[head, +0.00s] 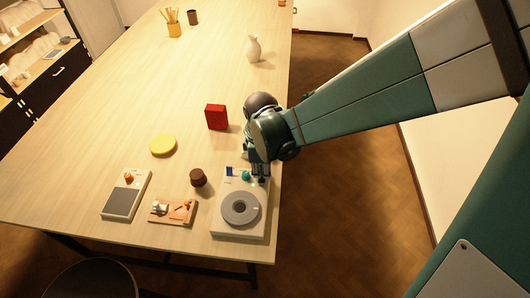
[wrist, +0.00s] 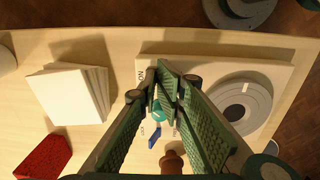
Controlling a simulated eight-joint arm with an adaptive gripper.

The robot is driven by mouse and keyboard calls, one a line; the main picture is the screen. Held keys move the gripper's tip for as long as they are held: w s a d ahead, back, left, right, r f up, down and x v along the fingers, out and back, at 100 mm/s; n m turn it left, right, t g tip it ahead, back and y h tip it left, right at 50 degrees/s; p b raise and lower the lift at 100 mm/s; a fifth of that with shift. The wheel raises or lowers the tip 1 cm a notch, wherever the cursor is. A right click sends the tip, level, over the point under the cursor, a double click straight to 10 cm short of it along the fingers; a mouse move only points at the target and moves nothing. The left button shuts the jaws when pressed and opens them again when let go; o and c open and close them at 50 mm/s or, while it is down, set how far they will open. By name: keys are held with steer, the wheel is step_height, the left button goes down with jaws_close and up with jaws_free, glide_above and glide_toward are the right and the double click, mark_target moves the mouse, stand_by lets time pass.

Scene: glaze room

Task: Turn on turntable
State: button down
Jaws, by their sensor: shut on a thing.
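The turntable (head: 226,224) is a white box with a round grey platter (head: 240,208), near the table's front right corner. In the wrist view its platter (wrist: 240,106) is at the right. A teal knob (head: 246,175) and a blue switch part (head: 231,171) sit on its far end. The wrist view shows the blue part (wrist: 154,138) beside printed lettering. My gripper (head: 259,180) points down at that end. In the wrist view my gripper's green fingers (wrist: 163,92) are closed in at the teal knob (wrist: 157,112), partly hiding it; the exact contact is hidden.
Left of the turntable are a brown knobbed object (head: 198,178), a small wooden board (head: 184,212) and a grey-white device (head: 122,202). A red block (head: 216,117) and yellow disc (head: 163,145) stand farther back. White slabs (wrist: 68,96) lie near my gripper. The table's far middle is mostly clear.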

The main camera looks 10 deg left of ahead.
steer(key=shift+s+f, duration=0.15)
steer(key=shift+s, duration=0.2)
step_height(320, 180, up, 14)
steer(key=w+p, duration=0.3)
stand_by(0.7)
steer(key=s+d+r+m+t+b, duration=0.1)
steer(key=s+d+m, duration=0.3)
steer(key=d, duration=0.5)
steer(key=s+d+r+m+t+b, duration=0.1)
steer(key=s+d+m+t+b, duration=0.2)
steer(key=d+m, duration=0.5)
steer(key=s+d+r+m+t+b, duration=0.1)
steer(key=s+d+m, duration=0.4)
steer(key=d, duration=0.6)
steer(key=shift+d+r+m+t+b, duration=0.4)
steer(key=shift+m+t, duration=0.1)
steer(key=shift+t, duration=0.4)
